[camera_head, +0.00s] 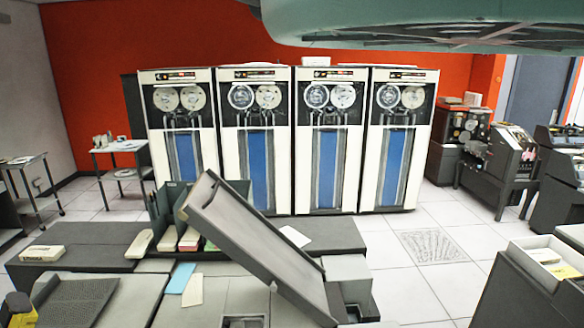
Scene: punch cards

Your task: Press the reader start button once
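What looks like the card reader stands in the near middle, with a long slanted grey chute (250,240) rising to the upper left above a pale grey top (225,297). A small dark panel (245,321) sits at the bottom edge of the picture, partly cut off. I cannot make out a start button on it or elsewhere. My gripper is not in view.
Four white tape cabinets (253,205) stand behind against a red wall. Card boxes and loose cards (183,277) lie on the grey desk left of the chute. A grey unit with a card tray (545,256) stands at right. Tiled floor (440,285) is open between.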

